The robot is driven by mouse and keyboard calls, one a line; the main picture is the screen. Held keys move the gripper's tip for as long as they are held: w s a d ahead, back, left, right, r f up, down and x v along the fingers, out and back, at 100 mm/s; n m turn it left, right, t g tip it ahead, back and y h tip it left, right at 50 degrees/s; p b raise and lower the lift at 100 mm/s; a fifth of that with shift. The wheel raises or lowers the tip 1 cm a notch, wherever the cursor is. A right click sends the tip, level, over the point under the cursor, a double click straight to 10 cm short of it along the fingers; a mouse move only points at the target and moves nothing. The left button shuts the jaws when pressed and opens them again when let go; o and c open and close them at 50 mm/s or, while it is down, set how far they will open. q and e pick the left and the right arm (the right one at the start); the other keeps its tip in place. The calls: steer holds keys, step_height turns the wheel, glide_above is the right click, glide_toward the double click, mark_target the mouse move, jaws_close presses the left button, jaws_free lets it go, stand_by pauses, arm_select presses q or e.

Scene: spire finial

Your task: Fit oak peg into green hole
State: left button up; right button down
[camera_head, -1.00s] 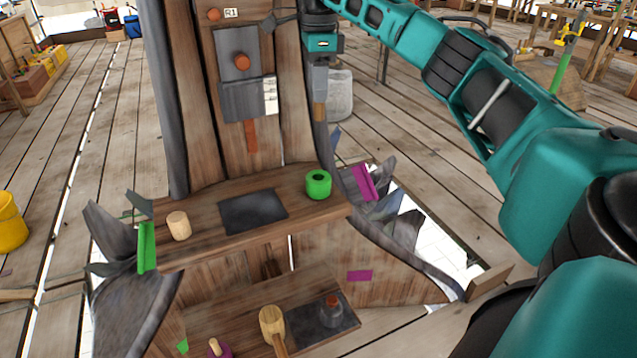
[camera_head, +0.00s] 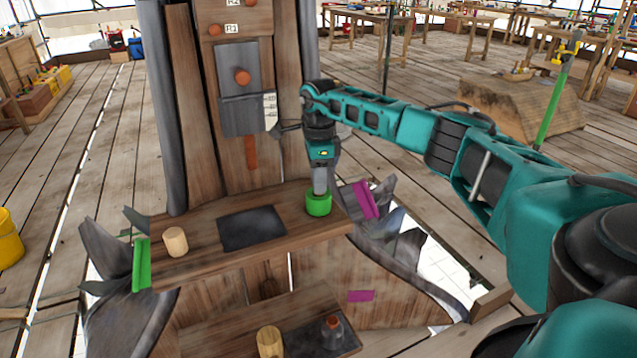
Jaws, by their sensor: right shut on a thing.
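The green ring (camera_head: 318,204) with the hole stands at the right end of the wooden shelf (camera_head: 200,262). My right gripper (camera_head: 319,190) points straight down, directly over the ring, its fingertips at the ring's top. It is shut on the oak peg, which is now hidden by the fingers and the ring. I cannot tell how deep the peg sits in the hole. A pale wooden peg (camera_head: 175,242) stands upright at the shelf's left end. My left gripper is not in view.
A dark square plate (camera_head: 252,228) lies mid-shelf. A green strip (camera_head: 141,265) is at the left and a magenta strip (camera_head: 365,200) at the right.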

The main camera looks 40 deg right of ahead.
steer(key=shift+f, duration=0.45)
steer(key=shift+f, duration=0.15)
steer(key=c, duration=0.9)
jaws_free()
steer(key=shift+c, duration=0.2)
